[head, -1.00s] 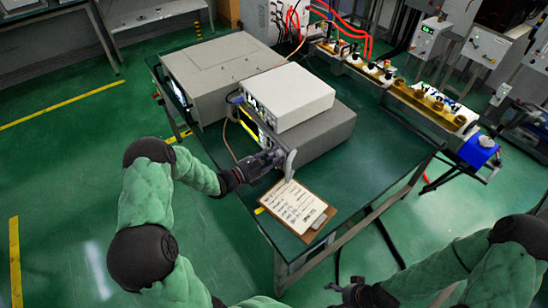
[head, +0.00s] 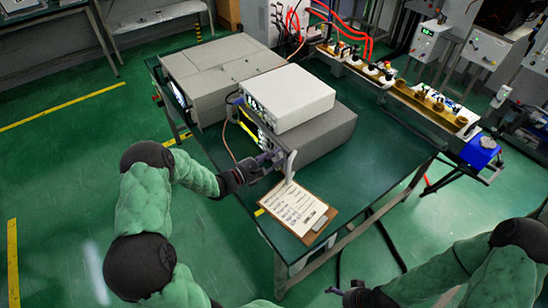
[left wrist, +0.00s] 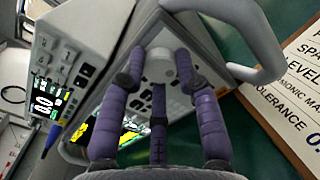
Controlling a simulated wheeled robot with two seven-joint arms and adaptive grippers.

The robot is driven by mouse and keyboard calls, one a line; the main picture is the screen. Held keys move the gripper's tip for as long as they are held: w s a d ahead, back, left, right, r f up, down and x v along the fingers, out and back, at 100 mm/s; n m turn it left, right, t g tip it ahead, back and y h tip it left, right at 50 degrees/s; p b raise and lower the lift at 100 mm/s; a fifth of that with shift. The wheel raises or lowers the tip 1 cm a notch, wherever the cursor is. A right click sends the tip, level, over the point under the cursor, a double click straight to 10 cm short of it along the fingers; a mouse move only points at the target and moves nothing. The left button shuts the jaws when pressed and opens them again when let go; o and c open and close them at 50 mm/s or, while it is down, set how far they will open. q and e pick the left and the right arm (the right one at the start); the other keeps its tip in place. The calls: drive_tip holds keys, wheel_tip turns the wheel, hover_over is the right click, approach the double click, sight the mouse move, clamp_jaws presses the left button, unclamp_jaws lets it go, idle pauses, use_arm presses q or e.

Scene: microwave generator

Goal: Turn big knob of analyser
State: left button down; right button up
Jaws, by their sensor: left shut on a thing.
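The analyser (head: 320,138) is the grey box low on the table, under a white unit, its front panel facing left. Its yellow-lit screen shows in the left wrist view (left wrist: 112,128). My left gripper (head: 270,160) is at the near end of that panel, beside a pale handle. In the left wrist view its purple fingers (left wrist: 160,72) are closed around the big pale round knob (left wrist: 160,60), which they partly hide. My right gripper (head: 350,294) is low at the bottom edge, away from the table; its fingers are too small and dark to read.
The white unit (head: 290,95) sits on the analyser, and a larger grey box (head: 222,72) stands behind. A clipboard (head: 300,210) lies close to my left gripper. The pale handle (left wrist: 262,50) arches close to the fingers. The table's right part is clear.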

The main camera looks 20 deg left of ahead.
use_arm(q)
drive_tip(key=c, duration=1.2)
unclamp_jaws()
drive_tip(key=shift+s, duration=0.1)
drive_tip(key=v, duration=1.2)
